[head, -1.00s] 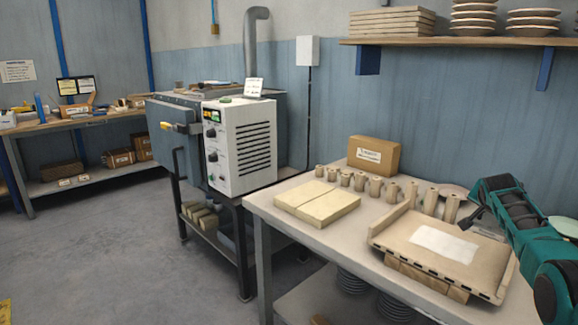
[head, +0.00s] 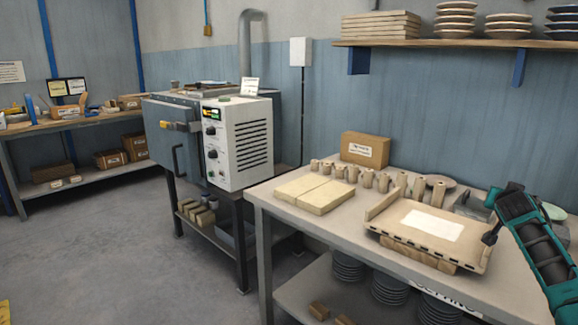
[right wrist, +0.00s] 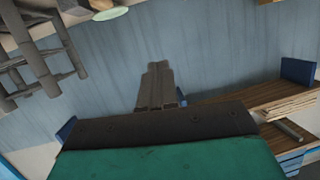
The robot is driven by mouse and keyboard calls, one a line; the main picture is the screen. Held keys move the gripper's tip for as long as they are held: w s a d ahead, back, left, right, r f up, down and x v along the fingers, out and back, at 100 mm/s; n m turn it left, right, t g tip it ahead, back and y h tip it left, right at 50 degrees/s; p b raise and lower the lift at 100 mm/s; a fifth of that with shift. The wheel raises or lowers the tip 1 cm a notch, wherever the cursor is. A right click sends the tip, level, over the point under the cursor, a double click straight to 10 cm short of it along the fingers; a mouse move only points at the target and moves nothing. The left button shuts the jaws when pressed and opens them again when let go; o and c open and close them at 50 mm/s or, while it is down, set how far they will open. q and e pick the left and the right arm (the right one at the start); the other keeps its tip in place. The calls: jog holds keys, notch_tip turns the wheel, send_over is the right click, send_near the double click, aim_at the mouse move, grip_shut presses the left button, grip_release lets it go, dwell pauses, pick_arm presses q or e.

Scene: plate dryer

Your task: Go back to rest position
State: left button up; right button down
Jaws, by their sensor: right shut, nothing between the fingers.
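My right gripper (head: 490,238) is at the right edge of the head view, by the right side of the beige tray on the table. It is small and dark there, at the end of my teal and black arm. In the right wrist view its fingers (right wrist: 158,85) are together with nothing between them, against the blue wall. My left gripper is in neither view.
The worktable (head: 330,240) carries the tray (head: 395,228), two pale slabs (head: 315,193), several small cylinders and a box (head: 365,149). The white-fronted dryer (head: 238,145) stands to its left. A wall shelf (head: 440,43) holds stacked plates. The floor at left is clear.

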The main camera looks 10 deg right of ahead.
jog(key=a+r+n+t+y, duration=0.6)
jog(key=a+n, duration=0.3)
jog(key=n, duration=0.4)
jog(key=s+a+f+n+g+y, duration=0.15)
jog(key=s+a+f, duration=0.35)
jog(key=a+f, duration=0.6)
jog(key=s+a+f+g+y, duration=0.15)
jog(key=s+a+f, duration=0.5)
jog(key=f, duration=0.75)
jog(key=s+a+f+m+g+y, duration=0.1)
jog(key=s+a+f, duration=0.4)
jog(key=s, duration=0.6)
jog(key=s+a+f+m+g+y, duration=0.1)
jog(key=s+a+f, duration=0.4)
jog(key=s+a, duration=0.5)
jog(key=shift+s+a+f+g+y+p, duration=0.3)
jog(key=shift+s+g+y+p, duration=0.1)
jog(key=shift+s+g, duration=0.35)
